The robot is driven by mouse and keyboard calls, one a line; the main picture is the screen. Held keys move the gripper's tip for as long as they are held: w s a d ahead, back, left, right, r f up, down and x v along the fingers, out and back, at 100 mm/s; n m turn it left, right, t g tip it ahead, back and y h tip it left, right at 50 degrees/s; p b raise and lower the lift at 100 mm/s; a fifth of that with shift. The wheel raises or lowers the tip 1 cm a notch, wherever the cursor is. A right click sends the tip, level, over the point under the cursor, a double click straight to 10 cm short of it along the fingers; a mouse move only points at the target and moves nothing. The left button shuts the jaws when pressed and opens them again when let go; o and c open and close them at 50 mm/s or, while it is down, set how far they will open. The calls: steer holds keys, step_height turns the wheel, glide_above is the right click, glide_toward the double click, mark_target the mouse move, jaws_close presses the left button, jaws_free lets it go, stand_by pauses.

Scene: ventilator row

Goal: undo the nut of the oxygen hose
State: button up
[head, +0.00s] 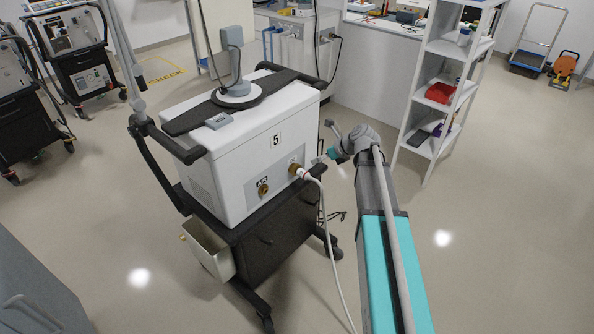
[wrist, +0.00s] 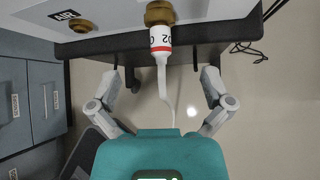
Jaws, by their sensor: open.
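The ventilator (head: 245,150), a white box marked 5, stands on a dark cart. The brass nut (head: 294,168) of the oxygen hose sits on its side panel; it also shows at the top of the wrist view (wrist: 158,13). The white oxygen hose (head: 325,225) hangs down from it. Its end sleeve (wrist: 160,38) has a red band and the marking O2. My gripper (head: 320,158) is just right of the nut in the head view. In the wrist view my gripper (wrist: 159,75) is open and empty, its fingers spread either side of the hose, below the nut.
A second brass fitting (head: 263,190) with a dark label is left of the nut. The cart's dark top edge (wrist: 130,48) runs below the nut. A white shelf unit (head: 440,90) stands behind my arm.

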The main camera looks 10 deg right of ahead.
mark_target(300, 168)
steer(key=b+x, duration=0.8)
steer(key=x, duration=0.3)
steer(key=shift+w+f, duration=0.15)
steer(key=shift+f, duration=0.2)
steer(key=shift+b+x, duration=0.45)
steer(key=shift+x, duration=0.3)
steer(key=shift+a+r, duration=0.1)
steer(key=shift+a, duration=0.05)
steer(key=shift+c, duration=0.3)
steer(key=c, duration=1.1)
